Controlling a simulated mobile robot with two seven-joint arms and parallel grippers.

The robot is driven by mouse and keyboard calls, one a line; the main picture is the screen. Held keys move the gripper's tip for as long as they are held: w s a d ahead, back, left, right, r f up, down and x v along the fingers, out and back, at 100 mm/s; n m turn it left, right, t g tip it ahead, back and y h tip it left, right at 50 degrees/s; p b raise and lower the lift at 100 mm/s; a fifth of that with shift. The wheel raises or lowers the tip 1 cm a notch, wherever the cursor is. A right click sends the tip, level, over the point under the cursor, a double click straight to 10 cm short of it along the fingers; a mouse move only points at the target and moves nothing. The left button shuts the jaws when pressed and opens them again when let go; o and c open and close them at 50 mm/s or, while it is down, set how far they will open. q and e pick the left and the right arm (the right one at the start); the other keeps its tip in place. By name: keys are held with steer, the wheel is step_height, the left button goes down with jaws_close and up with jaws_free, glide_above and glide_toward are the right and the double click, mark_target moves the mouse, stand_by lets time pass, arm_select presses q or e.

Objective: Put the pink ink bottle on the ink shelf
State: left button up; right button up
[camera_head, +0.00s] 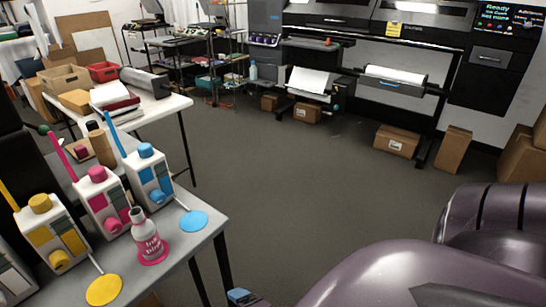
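A small bottle with a grey-white neck and a pink label, the pink ink bottle (146,236), stands upright on a round pink disc (153,253) near the front of the grey table at the left. No gripper touches it. Behind it is a white ink tank with a pink cap and pink panels (101,203). A dark wire shelf rack (212,62) stands at the back; I cannot tell whether it is the ink shelf. Parts of my purple arm (400,275) fill the lower right. Neither gripper can be made out.
A yellow tank (52,237) and a blue tank (150,176) flank the pink one, with yellow (104,290) and blue (194,221) discs before them. A small blue-topped dark object (240,296) shows at the bottom edge. Printers and cardboard boxes (397,141) line the back; the middle floor is clear.

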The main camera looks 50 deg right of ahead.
steer(key=s+d+f+m+g+y, duration=0.1)
steer(key=s+d+f+m, duration=0.3)
steer(key=m, duration=0.7)
steer(key=shift+s+d+g, duration=0.25)
steer(key=shift+s+g, duration=0.05)
steer(key=shift+s, duration=0.8)
